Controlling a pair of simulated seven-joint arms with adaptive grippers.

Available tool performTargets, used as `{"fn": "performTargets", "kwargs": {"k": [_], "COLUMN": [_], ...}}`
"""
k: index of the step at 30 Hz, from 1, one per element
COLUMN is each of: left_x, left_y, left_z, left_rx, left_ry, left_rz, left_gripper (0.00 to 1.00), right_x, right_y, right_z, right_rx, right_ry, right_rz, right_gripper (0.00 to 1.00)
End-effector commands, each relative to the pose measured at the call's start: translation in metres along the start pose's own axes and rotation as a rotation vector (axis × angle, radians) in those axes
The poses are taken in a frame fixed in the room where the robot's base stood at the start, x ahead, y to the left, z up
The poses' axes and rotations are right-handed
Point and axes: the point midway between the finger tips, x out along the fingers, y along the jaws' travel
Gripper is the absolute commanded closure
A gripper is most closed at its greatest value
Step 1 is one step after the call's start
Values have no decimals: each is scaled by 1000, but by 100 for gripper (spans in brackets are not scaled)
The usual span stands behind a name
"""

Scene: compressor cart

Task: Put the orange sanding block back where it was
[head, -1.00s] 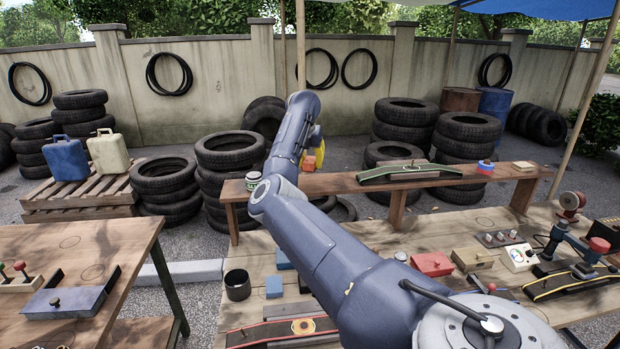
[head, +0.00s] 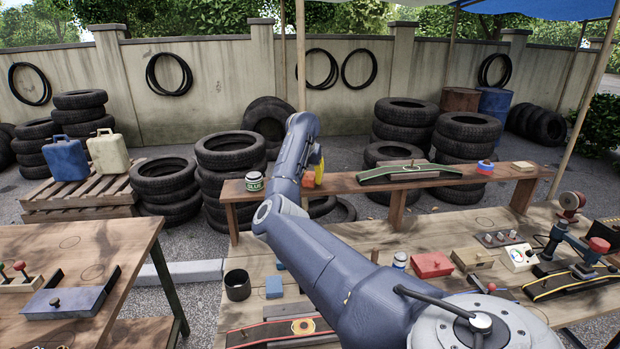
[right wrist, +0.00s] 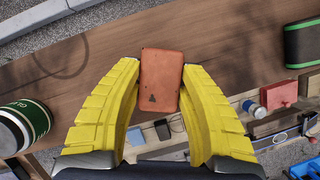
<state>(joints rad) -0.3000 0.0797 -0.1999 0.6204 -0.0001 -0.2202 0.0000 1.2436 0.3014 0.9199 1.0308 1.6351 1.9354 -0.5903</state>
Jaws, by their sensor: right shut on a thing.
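The orange sanding block (right wrist: 161,80) is held between the yellow fingers of my right gripper (right wrist: 160,95), which is shut on it. In the right wrist view the block is above the brown plank of the raised shelf; I cannot tell whether it touches the wood. In the head view the block (head: 309,181) shows small behind my right forearm, close to the shelf (head: 345,184), and most of the gripper is hidden. My left gripper is not in view.
A glue can (head: 254,182) stands on the shelf left of the gripper; it shows in the wrist view (right wrist: 22,127). A green-edged black ramp-like piece (head: 408,172) lies to the right. A dark ring mark (right wrist: 62,52) is on the wood. The workbench below holds a red box (head: 432,264).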

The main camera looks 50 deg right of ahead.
Motion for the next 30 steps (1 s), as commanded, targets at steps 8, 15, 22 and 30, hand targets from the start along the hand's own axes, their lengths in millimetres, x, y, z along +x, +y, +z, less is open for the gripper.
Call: {"fn": "performTargets", "kwargs": {"k": [8, 15, 22, 30], "left_x": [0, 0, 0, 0], "left_y": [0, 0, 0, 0], "left_z": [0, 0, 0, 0], "left_rx": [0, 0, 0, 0], "left_ry": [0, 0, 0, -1], "left_rz": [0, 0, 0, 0], "left_gripper": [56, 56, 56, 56], "right_x": [3, 2, -6, -50], "right_y": [0, 0, 0, 2], "right_z": [-1, -1, 1, 1], "right_rx": [0, 0, 0, 1], "right_ry": [0, 0, -1, -2], "right_rz": [1, 0, 1, 4], "right_gripper": [49, 40, 40, 40]}}
